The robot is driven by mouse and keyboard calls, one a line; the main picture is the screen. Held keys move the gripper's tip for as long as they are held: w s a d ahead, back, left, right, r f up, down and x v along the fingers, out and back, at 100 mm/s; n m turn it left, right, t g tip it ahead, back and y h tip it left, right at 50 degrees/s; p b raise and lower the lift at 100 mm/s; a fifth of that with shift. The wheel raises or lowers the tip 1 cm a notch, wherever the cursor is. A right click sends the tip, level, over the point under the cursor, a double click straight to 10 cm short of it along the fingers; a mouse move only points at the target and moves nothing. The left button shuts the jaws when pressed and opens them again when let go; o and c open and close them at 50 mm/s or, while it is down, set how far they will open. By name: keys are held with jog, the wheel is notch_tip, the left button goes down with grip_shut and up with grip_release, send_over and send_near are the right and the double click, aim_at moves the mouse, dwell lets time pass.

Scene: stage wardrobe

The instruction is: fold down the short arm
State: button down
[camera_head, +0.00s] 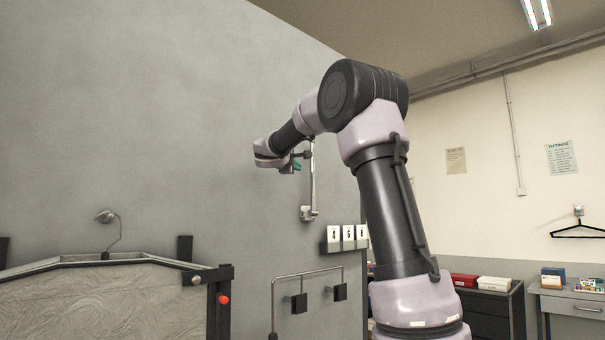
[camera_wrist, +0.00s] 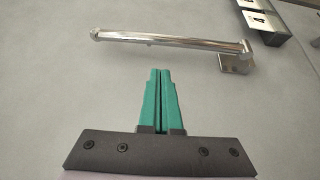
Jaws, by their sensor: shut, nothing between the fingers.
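The short arm (camera_head: 313,178) is a chrome bar standing roughly upright against the grey wall, with its mount (camera_head: 308,213) at the lower end. In the wrist view the bar (camera_wrist: 165,40) lies across the upper middle, and its mount (camera_wrist: 237,62) is at the right. My gripper (camera_head: 297,165) is beside the upper part of the bar in the head view. In the wrist view its teal fingers (camera_wrist: 161,72) are shut together and empty, with their tips a little below the bar in the picture. No clear contact shows.
Number cards (camera_head: 347,233) are on the wall just below right of the mount. A metal rail (camera_head: 305,273) with two black blocks stands lower down. A chrome hook (camera_head: 107,217) hangs over a framed board (camera_head: 110,300) at left. Cabinets (camera_head: 490,310) stand at right.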

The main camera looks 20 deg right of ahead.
aim_at(312, 177)
jog(key=x, duration=1)
jog(key=shift+d, duration=0.1)
jog(key=shift+s, duration=0.25)
